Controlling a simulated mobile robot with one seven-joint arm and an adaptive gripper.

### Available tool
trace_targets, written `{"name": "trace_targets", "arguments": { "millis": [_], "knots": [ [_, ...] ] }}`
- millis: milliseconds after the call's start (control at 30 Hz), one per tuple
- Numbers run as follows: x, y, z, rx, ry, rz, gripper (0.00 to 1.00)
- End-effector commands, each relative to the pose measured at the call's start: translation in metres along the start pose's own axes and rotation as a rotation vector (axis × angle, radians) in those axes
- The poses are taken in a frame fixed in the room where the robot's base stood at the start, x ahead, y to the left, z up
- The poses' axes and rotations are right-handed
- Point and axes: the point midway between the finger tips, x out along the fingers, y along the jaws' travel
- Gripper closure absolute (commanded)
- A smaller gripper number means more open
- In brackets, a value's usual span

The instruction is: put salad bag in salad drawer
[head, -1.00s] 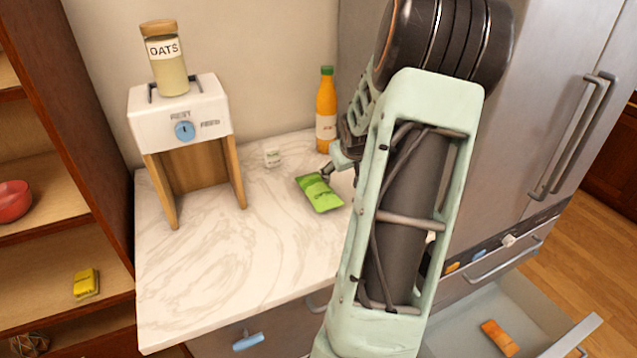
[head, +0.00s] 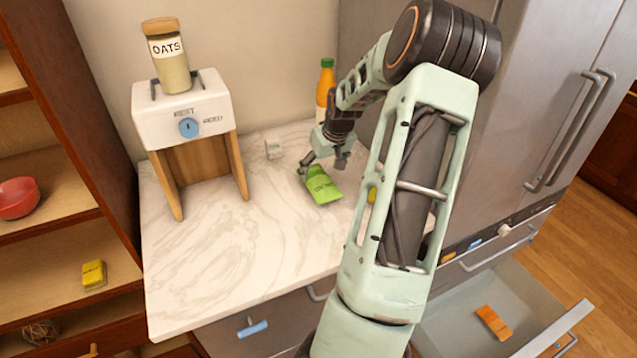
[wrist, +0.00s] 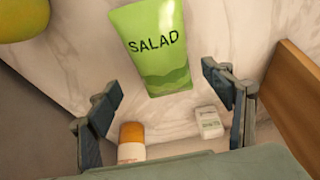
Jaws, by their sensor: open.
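The green salad bag (head: 323,190) lies on the marble counter. In the wrist view the bag (wrist: 155,50), lettered SALAD, lies beyond the fingertips, between their lines. My gripper (head: 321,167) is open and empty, close to the bag's back end in the head view; whether it touches the bag I cannot tell. Both spread fingers (wrist: 165,95) show in the wrist view. An open drawer (head: 462,318) at the bottom of the fridge holds an orange packet (head: 493,322); I see no label naming it the salad drawer.
An orange bottle (head: 326,82) and a small white box (head: 274,149) stand behind the gripper. A white stand (head: 180,125) with an oats jar (head: 172,75) is at left. A yellow round thing (wrist: 22,20) is near the bag. The counter's front left is clear.

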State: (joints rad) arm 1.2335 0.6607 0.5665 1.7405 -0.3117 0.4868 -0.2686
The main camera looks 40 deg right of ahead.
Motion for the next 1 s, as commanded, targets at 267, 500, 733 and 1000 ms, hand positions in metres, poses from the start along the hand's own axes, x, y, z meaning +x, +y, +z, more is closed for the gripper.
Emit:
{"name": "trace_targets", "arguments": {
  "millis": [267,500,733,1000],
  "knots": [
    [0.036,-0.005,0.001,-0.001,-0.002,-0.003,0.26],
    [0.047,-0.004,0.001,0.000,0.000,0.000,0.26],
    [0.047,-0.004,0.001,0.000,0.000,0.000,0.36],
    [0.046,-0.004,0.001,0.000,0.000,0.000,0.66]
  ]
}}
